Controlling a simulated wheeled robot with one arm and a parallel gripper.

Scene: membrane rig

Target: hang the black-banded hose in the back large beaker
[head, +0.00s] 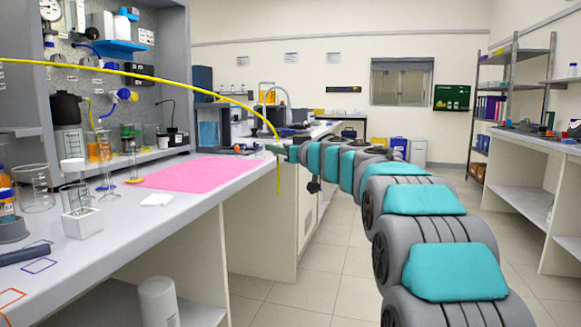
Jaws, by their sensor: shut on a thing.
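My gripper (278,149) is at the end of the outstretched arm, beyond the right edge of the bench, shut on a yellow hose (180,76). The hose arcs in from the left edge of the picture, and its short free end (278,178) hangs below the gripper. No black band is clear on it at this size. A large clear beaker (36,190) stands at the left front of the bench. Another clear beaker (98,147) with orange in it stands further back by the rig. I cannot tell for sure which is the back large beaker. The hose is apart from both.
A pink mat (200,173) lies on the bench, with a white cloth (156,200) in front of it. Slim glassware (106,176) and a white square holder (82,222) stand left of it. A blue-capped bottle (8,206) is at the left edge. The floor aisle is clear.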

